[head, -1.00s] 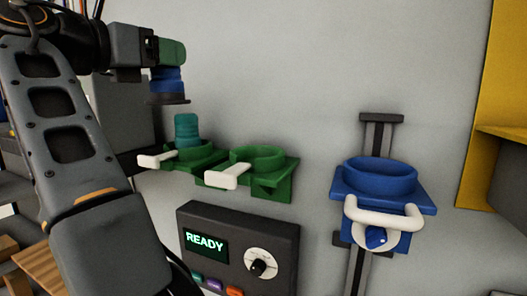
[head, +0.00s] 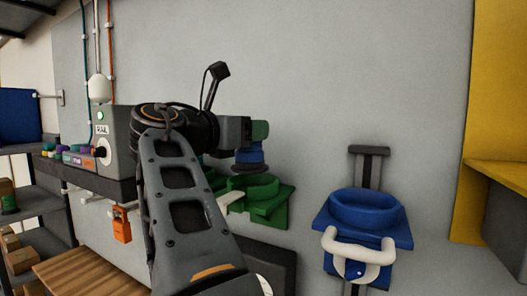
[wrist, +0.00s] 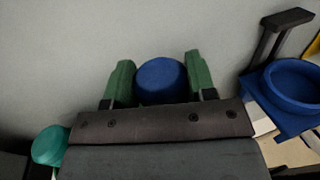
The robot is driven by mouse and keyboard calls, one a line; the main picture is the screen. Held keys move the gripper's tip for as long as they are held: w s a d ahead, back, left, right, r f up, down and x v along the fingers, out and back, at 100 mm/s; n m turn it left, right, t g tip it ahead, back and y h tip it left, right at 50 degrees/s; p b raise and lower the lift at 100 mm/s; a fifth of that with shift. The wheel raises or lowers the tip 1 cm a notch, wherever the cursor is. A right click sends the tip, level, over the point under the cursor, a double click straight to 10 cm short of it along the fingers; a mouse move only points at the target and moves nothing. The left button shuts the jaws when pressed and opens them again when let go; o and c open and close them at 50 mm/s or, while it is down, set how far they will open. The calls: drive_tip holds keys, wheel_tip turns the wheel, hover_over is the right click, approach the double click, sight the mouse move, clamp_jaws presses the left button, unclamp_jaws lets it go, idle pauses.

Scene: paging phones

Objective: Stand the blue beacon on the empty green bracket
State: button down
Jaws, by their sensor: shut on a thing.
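My gripper (head: 259,133) has green fingers and is shut on the blue beacon (head: 249,154), which is upright with a dark base. In the wrist view the beacon (wrist: 162,80) sits between both fingers (wrist: 160,78). In the head view the beacon is just above the ring of the empty green bracket (head: 272,206); whether its base touches the ring, I cannot tell. The bracket has a pale handle (head: 233,205) at its front left. A teal beacon (wrist: 50,146) shows at lower left in the wrist view; my arm hides it in the head view.
A blue bracket (head: 370,215) with a white handle (head: 358,253) is on a wall rail to the right. A dark control panel (head: 273,262) below is mostly hidden by my arm. A grey box (head: 116,135) and shelves (head: 45,205) are at left.

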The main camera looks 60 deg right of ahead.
sight(253, 152)
drive_tip(key=shift+s+f, duration=0.15)
drive_tip(key=shift+s, duration=0.05)
drive_tip(key=f, duration=0.2)
drive_tip(key=f+b, duration=0.1)
drive_tip(key=shift+s+d+f, duration=0.2)
drive_tip(key=shift+s, duration=0.1)
drive_tip(key=shift+w+f+b, duration=0.25)
drive_tip(key=shift+f+b, duration=0.05)
drive_tip(key=shift+s, duration=0.15)
drive_tip(key=shift+r, duration=0.1)
drive_tip(key=shift+f, duration=0.25)
drive_tip(key=shift+c, duration=2.2)
unclamp_jaws()
